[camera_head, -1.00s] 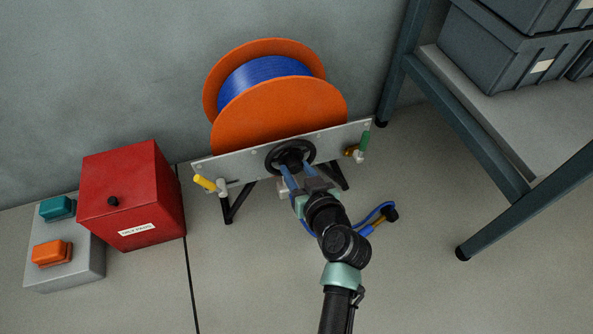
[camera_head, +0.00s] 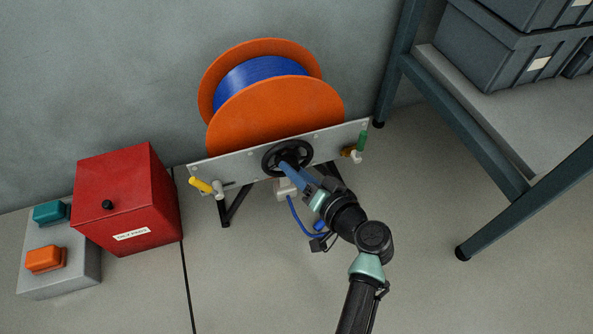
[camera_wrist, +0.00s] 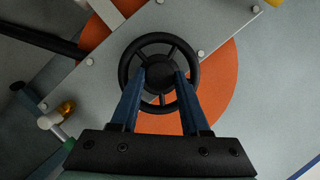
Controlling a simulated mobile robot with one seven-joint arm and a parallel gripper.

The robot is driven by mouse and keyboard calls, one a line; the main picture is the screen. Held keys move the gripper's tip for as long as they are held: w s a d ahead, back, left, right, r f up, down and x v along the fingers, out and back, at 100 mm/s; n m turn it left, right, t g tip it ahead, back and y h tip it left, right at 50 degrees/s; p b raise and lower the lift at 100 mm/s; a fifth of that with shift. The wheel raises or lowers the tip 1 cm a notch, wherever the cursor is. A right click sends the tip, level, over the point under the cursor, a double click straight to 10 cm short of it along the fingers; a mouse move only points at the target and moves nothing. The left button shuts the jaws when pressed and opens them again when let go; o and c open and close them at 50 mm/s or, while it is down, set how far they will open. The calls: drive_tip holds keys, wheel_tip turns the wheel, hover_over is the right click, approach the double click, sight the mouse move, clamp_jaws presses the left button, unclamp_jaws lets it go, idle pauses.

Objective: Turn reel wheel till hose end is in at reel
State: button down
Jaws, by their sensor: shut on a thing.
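The reel (camera_head: 270,115) has orange flanges with blue hose (camera_head: 262,70) wound between them. A black spoked reel wheel (camera_head: 270,165) sits on the grey plate in front of it. My gripper (camera_head: 287,162) is shut on the reel wheel. In the wrist view its two blue fingers (camera_wrist: 158,85) lie across the wheel (camera_wrist: 158,38), around its hub. A short run of blue hose (camera_head: 297,215) hangs below the plate to the floor beside my arm. The hose end is hidden or cannot be made out near my arm.
A yellow-handled valve (camera_head: 201,185) is at the plate's left and a green-handled one (camera_head: 362,142) at its right. A shelf with dark bins (camera_head: 510,50) stands right.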

idle(0.4)
drive_tip(key=shift+c, duration=1.9)
unclamp_jaws()
drive_tip(key=p+v, duration=0.7)
drive_tip(key=v, duration=0.6)
drive_tip(key=shift+f, duration=0.15)
